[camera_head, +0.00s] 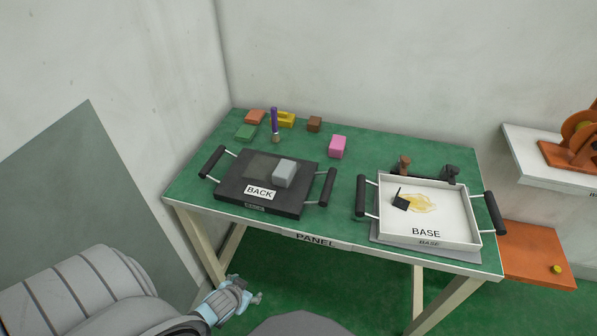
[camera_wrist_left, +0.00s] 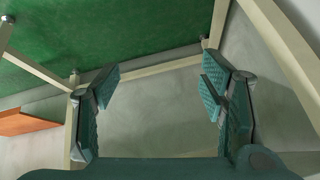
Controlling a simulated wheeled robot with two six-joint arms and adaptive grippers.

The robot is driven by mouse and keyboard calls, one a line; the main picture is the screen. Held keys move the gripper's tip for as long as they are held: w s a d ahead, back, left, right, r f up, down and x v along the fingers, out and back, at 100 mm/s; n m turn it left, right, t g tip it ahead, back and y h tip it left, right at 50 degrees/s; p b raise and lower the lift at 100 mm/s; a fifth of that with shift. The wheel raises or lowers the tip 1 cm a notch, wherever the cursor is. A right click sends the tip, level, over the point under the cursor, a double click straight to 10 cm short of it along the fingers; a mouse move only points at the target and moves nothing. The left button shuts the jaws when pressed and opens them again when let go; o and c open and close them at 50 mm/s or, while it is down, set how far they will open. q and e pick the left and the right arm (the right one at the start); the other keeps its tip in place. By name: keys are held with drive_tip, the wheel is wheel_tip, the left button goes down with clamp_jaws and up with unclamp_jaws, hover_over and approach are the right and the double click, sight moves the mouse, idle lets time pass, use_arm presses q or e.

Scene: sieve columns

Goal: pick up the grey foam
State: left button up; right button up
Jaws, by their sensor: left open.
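The grey foam (camera_head: 284,173) is a light grey block. It sits on the black panel marked BACK (camera_head: 232,197), towards that panel's right side, on the green table. My left gripper (camera_head: 253,298) is low at the front left, below the table edge and well apart from the foam. In the left wrist view the left gripper (camera_wrist_left: 160,88) is open with nothing between its fingers. That view shows the floor, wall and table legs, not the foam. My right gripper is in neither view.
The green table (camera_head: 340,195) holds a white tray marked BASE (camera_head: 462,233) with a yellow smear and a small black piece. Black handles flank panel and tray.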

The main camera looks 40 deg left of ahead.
sight(285, 170)
use_arm(q)
drive_tip(key=w+a+r+t, duration=0.1)
drive_tip(key=w+r+t, duration=0.1)
drive_tip(key=w+r, duration=0.5)
drive_tip(key=w+r+n+t, duration=0.1)
drive_tip(key=w+r+t, duration=0.25)
drive_tip(key=r, duration=0.75)
drive_tip(key=w+a+r+t, duration=0.1)
drive_tip(key=w+r+t, duration=0.1)
drive_tip(key=w+r, duration=0.55)
drive_tip(key=shift+n+y, duration=0.3)
drive_tip(key=x, duration=0.2)
drive_tip(key=b+x, duration=0.1)
drive_tip(key=x, duration=0.1)
drive_tip(key=r+b+x, duration=0.1)
drive_tip(key=x, duration=0.2)
drive_tip(key=shift+w+a+f, duration=0.1)
drive_tip(key=shift+a, duration=0.25)
drive_tip(key=x, duration=0.1)
drive_tip(key=b+x, duration=0.1)
drive_tip(key=x, duration=0.1)
drive_tip(key=b+x, duration=0.1)
drive_tip(key=x, duration=0.1)
drive_tip(key=shift+a, duration=0.3)
drive_tip(key=shift+w, duration=0.15)
drive_tip(key=shift+r, duration=0.25)
drive_tip(key=c, duration=0.9)
